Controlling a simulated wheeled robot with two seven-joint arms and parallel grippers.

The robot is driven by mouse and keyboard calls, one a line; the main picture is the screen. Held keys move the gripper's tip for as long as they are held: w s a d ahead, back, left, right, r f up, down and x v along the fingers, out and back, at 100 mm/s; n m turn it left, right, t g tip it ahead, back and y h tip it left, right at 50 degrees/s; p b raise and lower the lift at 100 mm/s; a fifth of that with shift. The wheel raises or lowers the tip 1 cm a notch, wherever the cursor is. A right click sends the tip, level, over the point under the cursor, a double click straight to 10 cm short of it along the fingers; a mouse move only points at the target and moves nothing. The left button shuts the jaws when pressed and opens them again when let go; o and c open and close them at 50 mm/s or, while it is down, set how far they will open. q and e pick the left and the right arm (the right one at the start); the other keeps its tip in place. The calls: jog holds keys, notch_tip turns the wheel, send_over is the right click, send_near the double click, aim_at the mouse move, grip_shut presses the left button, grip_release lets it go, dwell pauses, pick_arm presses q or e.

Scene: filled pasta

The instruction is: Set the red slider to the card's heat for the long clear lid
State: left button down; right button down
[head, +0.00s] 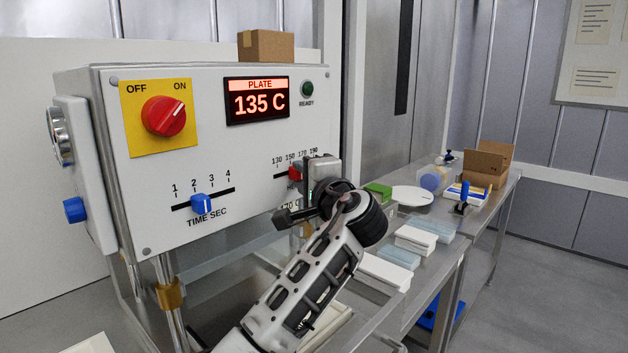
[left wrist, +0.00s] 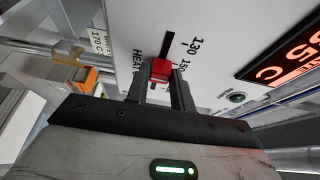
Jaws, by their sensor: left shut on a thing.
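The red slider (head: 295,173) sits in the HEAT slot of the white machine panel, near the 150 mark; the 170 and 190 numerals are to its right. My left gripper (head: 304,180) is at the panel. In the left wrist view its two fingers straddle the red slider (left wrist: 160,70), shut on it. A white tag reading 170 C (left wrist: 99,40) shows left of the panel in the left wrist view; in the head view the 170 C text (head: 290,207) is partly hidden by my gripper. My right gripper is out of view.
The plate display (head: 257,101) reads 135 C. The red knob (head: 163,116) points toward ON, and the ready lamp (head: 307,89) is dark green. The blue time slider (head: 201,204) is between 2 and 3. White and pale blue stacks (head: 416,238) lie on the bench at right.

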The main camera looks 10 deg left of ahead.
pick_arm(q)
jog(key=shift+s, duration=0.1)
jog(key=c, duration=1.3)
grip_release()
jog(key=shift+o, duration=0.5)
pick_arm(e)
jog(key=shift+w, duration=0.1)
pick_arm(q)
jog(key=shift+s, duration=0.1)
jog(key=shift+s+d+f, duration=0.1)
jog(key=shift+s+d, duration=0.1)
jog(key=shift+d, duration=0.05)
jog(key=b+v, duration=0.4)
jog(key=v, duration=1.1)
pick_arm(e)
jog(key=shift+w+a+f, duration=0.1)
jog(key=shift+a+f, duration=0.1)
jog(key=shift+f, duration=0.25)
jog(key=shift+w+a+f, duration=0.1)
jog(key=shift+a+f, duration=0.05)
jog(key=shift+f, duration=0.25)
pick_arm(q)
jog(key=shift+s, duration=0.15)
